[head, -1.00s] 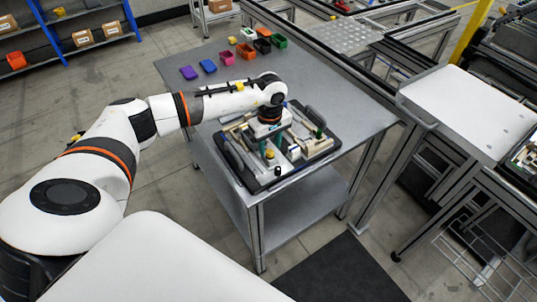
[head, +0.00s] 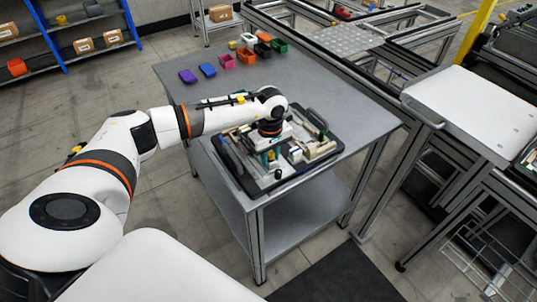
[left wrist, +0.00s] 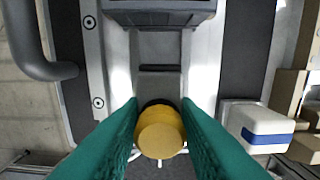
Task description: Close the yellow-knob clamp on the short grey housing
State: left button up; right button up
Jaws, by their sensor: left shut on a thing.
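The yellow knob (left wrist: 161,133) of the clamp sits between the two green fingers of my left gripper (left wrist: 160,120) in the left wrist view. The fingers are shut on it from both sides. In the head view my left gripper (head: 271,157) points down over the black pallet (head: 247,186) on the grey table, and its fingers mostly hide the knob. In the left wrist view a dark grey block (left wrist: 158,12), possibly the short grey housing, lies just beyond the clamp, cut by the top edge. My right gripper is not in view.
A white block with a blue stripe (left wrist: 262,127) stands right of the knob. A dark pallet handle (left wrist: 42,60) is at the left. A black knob (head: 278,174) stands near the pallet's front. Several coloured bins (head: 247,53) sit at the table's back. The table's right part is clear.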

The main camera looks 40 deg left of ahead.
pick_arm(q)
jog(key=shift+a, duration=0.2)
jog(key=shift+w+a+b, duration=0.15)
jog(key=shift+b, duration=0.2)
jog(key=shift+w+a+f+b, duration=0.1)
jog(key=shift+w+a+b, duration=0.2)
jog(key=shift+a+b, duration=0.35)
jog(key=o, duration=0.8)
jog(key=shift+a, duration=0.15)
jog(key=shift+c, duration=0.2)
